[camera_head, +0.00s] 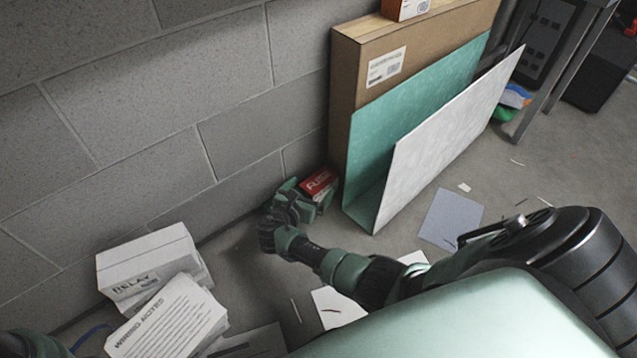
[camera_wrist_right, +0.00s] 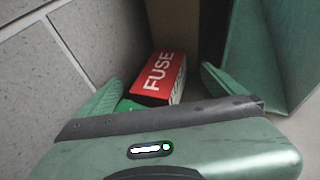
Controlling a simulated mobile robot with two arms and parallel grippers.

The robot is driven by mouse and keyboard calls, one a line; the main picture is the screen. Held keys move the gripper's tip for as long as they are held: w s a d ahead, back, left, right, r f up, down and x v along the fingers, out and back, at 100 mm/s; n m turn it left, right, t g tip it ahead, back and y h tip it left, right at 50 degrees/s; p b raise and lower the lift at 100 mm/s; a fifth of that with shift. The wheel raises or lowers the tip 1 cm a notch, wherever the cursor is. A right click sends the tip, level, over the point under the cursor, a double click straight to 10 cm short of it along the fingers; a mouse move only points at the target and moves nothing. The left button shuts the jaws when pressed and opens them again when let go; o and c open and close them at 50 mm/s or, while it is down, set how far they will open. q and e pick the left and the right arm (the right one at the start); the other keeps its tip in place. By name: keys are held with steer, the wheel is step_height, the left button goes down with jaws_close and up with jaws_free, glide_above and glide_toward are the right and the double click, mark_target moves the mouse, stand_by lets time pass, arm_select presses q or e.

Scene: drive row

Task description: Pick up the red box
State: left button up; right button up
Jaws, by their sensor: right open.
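The red box (camera_head: 318,181) is small, with white "FUSE" lettering. It lies low by the grey wall, close to the tall cardboard box. In the right wrist view the red box (camera_wrist_right: 158,77) lies between and just beyond my fingertips, on or against something green. My right gripper (camera_head: 303,193) reaches down to it and partly hides it in the head view. In the wrist view the right gripper (camera_wrist_right: 155,88) is open, a finger on each side of the red box. I cannot tell whether the fingers touch it. My left gripper does not show.
A tall cardboard box (camera_head: 375,55), a green panel (camera_head: 415,95) and a pale panel (camera_head: 450,128) lean just right of the red box. A white relay box (camera_head: 150,262) and a paper stack (camera_head: 170,322) stand left. Papers (camera_head: 450,218) litter the floor.

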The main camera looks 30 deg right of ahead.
mark_target(316, 183)
steer(key=w+d+f+b, duration=0.1)
steer(key=b, duration=0.1)
steer(key=w+d+f+b, duration=0.1)
steer(key=d+b, duration=0.1)
steer(key=b, duration=0.1)
steer(key=shift+w+f, duration=0.25)
steer(key=shift+f, duration=0.15)
steer(key=shift+w+d, duration=0.15)
steer(key=shift+d, duration=0.15)
steer(key=shift+r, duration=0.1)
steer(key=c, duration=1.9)
